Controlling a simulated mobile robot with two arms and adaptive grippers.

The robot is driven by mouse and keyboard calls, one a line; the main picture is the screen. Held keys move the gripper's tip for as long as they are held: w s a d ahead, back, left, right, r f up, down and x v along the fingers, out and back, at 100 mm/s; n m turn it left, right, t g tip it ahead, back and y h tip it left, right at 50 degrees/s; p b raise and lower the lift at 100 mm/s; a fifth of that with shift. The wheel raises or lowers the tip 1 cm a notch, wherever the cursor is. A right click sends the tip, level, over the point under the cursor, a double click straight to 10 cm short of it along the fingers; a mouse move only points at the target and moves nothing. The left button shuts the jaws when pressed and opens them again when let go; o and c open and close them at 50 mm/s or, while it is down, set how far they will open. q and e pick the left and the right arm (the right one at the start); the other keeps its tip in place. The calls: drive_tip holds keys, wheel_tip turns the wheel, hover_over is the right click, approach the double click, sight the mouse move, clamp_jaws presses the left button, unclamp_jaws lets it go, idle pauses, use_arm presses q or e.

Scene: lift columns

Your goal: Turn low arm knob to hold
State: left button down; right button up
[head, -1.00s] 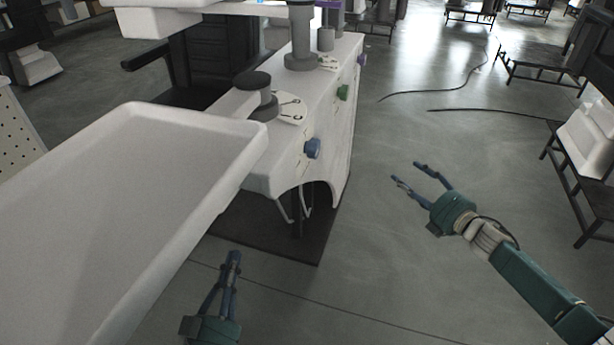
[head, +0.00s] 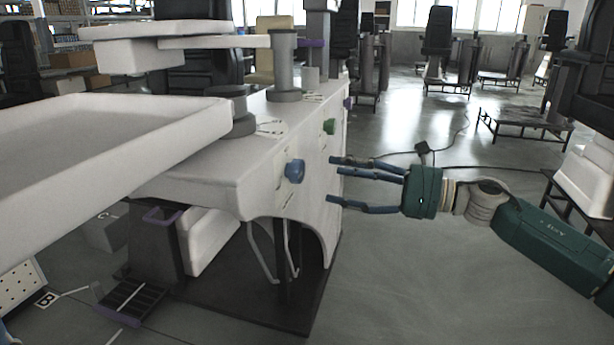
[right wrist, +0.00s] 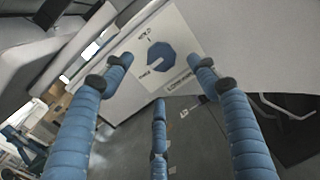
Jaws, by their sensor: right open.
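The blue knob (head: 294,171) sits on the side of the white column unit, nearest to me of the knobs in a row. In the right wrist view the knob (right wrist: 160,55) is faceted, with a pale mark slanting to the lower left. Small labels stand around it, too small to read surely; a larger label plate (right wrist: 180,84) is below right. My right gripper (head: 335,180) is open and empty, to the right of the knob, fingers pointing at it. In the right wrist view its fingertips (right wrist: 160,74) surround the knob in the picture, apart from it. My left gripper is not recognisable.
A green knob (head: 329,127) and a purple knob (head: 348,103) sit farther along the white unit (head: 230,178). A large white tray (head: 100,140) juts out at the left. Open floor (head: 420,270) lies right of the unit. Dark cables lie on the floor behind.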

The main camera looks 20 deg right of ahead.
sight(302, 171)
drive_tip(key=x, duration=0.7)
drive_tip(key=shift+w+a, duration=0.25)
drive_tip(key=shift+a, duration=0.05)
drive_tip(key=c, duration=1.2)
drive_tip(key=shift+o, duration=0.2)
